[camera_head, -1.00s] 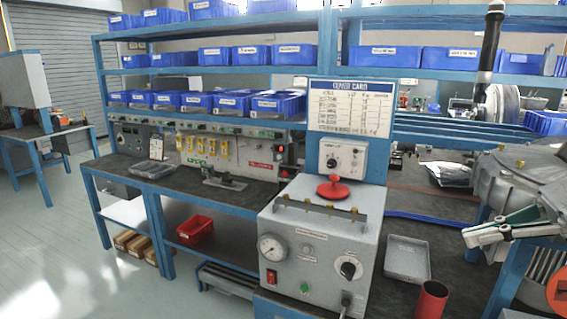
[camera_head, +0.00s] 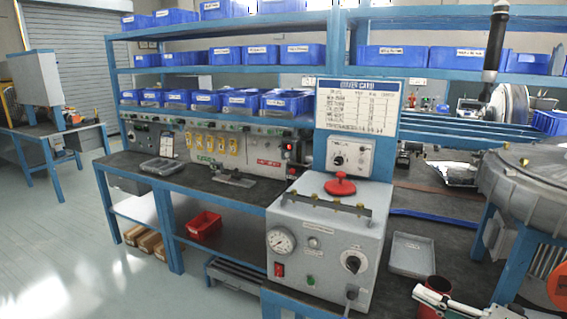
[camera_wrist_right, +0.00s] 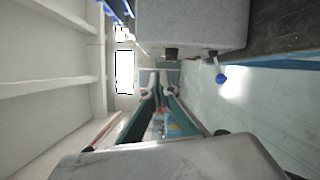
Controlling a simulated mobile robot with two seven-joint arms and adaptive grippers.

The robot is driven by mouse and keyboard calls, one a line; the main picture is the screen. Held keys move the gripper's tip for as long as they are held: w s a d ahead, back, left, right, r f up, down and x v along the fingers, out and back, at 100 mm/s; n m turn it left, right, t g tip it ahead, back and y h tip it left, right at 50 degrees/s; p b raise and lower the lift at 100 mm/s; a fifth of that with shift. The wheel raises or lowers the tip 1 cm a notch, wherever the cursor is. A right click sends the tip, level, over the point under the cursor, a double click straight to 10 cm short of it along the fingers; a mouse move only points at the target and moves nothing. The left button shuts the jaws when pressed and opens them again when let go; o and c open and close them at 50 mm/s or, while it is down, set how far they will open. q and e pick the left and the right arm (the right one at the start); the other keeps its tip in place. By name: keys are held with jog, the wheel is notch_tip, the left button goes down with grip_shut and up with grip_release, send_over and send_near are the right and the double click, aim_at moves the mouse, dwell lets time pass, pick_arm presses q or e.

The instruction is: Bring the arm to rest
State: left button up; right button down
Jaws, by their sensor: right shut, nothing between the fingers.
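My left gripper is in neither view.
The grey test box (camera_head: 325,247) with gauge and red knob stands on the bench, left of the gripper. A grey tray (camera_head: 412,253) lies right of it. A large round metal housing (camera_head: 535,185) stands at the right. The floor (camera_head: 90,240) at left is clear.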

jog(key=s+a+f+m+g+h, duration=0.1)
jog(key=s+a+f+m+h, duration=0.2)
jog(key=s+f+m, duration=0.3)
jog(key=s+a+f+m+g+h, duration=0.1)
jog(key=s+a+f+m+h, duration=0.2)
jog(key=s+f+m, duration=0.3)
jog(key=s+a+f+m+h, duration=0.3)
jog(key=s+f+m, duration=0.3)
jog(key=f+m, duration=0.7)
notch_tip(320, 180, down, 8)
jog(key=shift+s+a+r+g+h, duration=0.1)
jog(key=shift+s+a+g+h, duration=0.1)
jog(key=shift+a+g+h, duration=0.25)
